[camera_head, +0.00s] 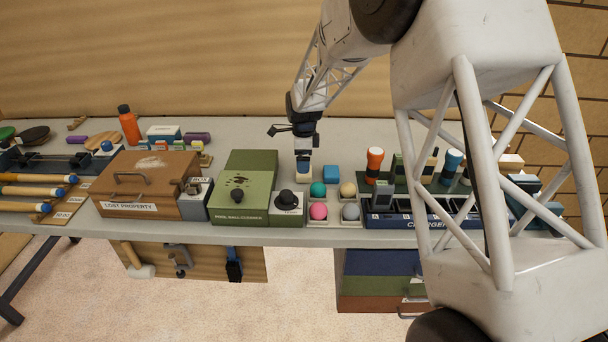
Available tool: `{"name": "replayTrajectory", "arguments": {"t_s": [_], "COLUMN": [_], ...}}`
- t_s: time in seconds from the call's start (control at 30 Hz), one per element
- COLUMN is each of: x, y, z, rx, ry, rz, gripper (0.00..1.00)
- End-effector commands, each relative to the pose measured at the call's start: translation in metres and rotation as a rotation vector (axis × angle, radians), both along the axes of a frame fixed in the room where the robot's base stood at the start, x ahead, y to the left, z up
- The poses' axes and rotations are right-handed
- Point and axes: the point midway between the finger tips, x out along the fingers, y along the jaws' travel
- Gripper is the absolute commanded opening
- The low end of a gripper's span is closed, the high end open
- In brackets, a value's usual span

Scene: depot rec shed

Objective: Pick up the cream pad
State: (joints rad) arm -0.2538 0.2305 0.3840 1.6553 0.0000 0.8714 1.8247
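A round cream piece (348,189), the only clearly cream one in its group, sits at the back right of a small pale tray (334,222). I cannot tell from its shape whether it is a pad or a ball. My gripper (303,163) points down over the table, left of the cream piece and behind the tray. A small blue piece with a pale lower part (304,178) is right below my gripper. I cannot tell whether the gripper touches it, and the fingers are too small to read.
Teal (318,188), pink (318,211) and grey-blue (350,211) round pieces share the tray. A green box (240,198) is at left, and a charger rack (390,215) with upright torches at right. My arm hides part of the right side.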

Motion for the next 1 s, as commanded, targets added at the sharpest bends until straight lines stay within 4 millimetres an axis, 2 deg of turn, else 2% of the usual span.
{"name": "replayTrajectory", "arguments": {"t_s": [0.27,0.63,1.0], "x": [-0.001,-0.003,-0.003], "y": [0.0,-0.001,-0.001], "z": [-0.01,-0.048,-0.052], "rx": [-0.001,0.0,0.0], "ry": [0.002,0.001,0.0], "rz": [0.0,0.0,0.0], "gripper": [1.0,1.0,1.0]}}
